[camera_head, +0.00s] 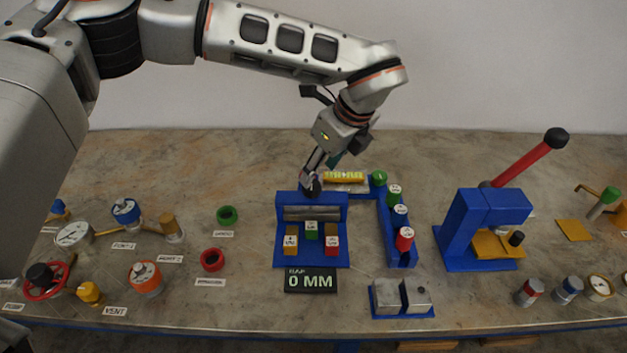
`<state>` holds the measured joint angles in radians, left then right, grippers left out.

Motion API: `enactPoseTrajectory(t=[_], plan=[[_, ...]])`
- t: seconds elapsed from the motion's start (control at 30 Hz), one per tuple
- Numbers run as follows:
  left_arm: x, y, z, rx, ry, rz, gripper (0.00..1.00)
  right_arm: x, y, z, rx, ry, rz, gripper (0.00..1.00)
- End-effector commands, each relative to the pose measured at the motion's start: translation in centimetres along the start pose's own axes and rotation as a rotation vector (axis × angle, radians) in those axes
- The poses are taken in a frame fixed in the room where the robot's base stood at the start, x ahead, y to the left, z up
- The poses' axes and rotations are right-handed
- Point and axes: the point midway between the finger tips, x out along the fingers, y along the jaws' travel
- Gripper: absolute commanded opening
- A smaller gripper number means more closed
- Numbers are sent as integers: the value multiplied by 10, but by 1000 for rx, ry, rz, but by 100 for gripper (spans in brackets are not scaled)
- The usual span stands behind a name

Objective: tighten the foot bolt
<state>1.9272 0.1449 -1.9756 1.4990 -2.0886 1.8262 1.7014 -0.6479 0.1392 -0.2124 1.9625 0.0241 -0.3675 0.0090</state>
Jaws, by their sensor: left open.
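My left arm comes in from the left and hangs down over the middle of the bench. My left gripper (312,178) is open and points down at the back edge of a blue fixture (283,258). The fixture holds a grey horizontal bar and small labelled blocks in white-orange, green and red. A dark rounded part shows at the gripper's fingertips; I cannot tell whether they touch it. No part is plainly readable as the foot bolt, and the gripper hides what lies right under it. My right gripper is not in view.
A display (310,281) reading 0 MM stands before the fixture. A blue rail (388,222) with green and red labelled caps is close on the right. A blue press (463,225) with a red lever stands farther right. Valves and gauges (73,234) crowd the left.

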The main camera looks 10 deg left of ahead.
Motion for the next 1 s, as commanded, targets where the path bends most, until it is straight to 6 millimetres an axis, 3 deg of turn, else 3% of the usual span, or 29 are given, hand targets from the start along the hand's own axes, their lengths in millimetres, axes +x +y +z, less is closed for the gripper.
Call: enactPoseTrajectory(t=[0.33,0.77,0.9,1.0], plan=[[51,0,-1,2,3,1,46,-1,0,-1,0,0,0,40],[62,0,-1,3,4,-1,46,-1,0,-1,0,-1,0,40],[61,0,-1,3,4,-1,12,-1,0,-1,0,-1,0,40],[61,0,-1,3,4,0,8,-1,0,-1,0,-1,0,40]])
